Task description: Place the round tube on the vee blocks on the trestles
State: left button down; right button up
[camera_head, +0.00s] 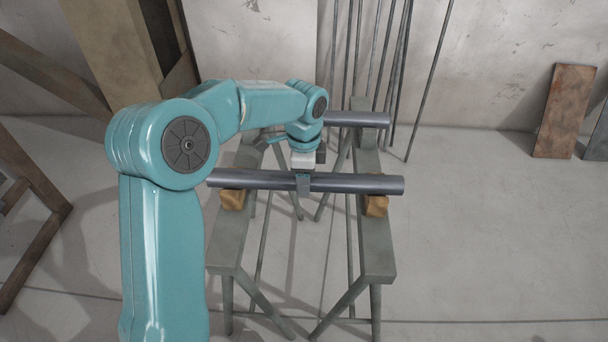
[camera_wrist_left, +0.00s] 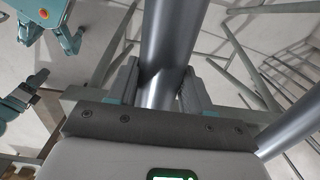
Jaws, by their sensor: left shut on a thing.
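The round tube (camera_head: 350,183) is dark grey metal and lies crosswise over the two trestles in the head view. My left gripper (camera_head: 303,184) comes down from above and is shut on the tube near its middle. In the left wrist view the tube (camera_wrist_left: 172,40) runs between both fingers. The wooden vee blocks sit under the tube, one (camera_head: 232,200) on the left trestle (camera_head: 228,240) and one (camera_head: 376,206) on the right trestle (camera_head: 376,255). I cannot tell whether the tube touches them or hangs just above.
A second grey tube (camera_head: 358,119) lies across the far part of the trestles, behind my left gripper. Several thin rods (camera_head: 385,60) lean on the back wall. A rusty plate (camera_head: 564,110) leans at the far right. The floor right of the trestles is clear.

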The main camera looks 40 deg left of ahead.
pick_arm(q)
jog(key=shift+c, duration=2.3)
grip_release()
notch_tip(320, 180, up, 12)
jog(key=p, duration=0.2)
jog(key=shift+p, duration=0.35)
jog(key=shift+s, duration=0.1)
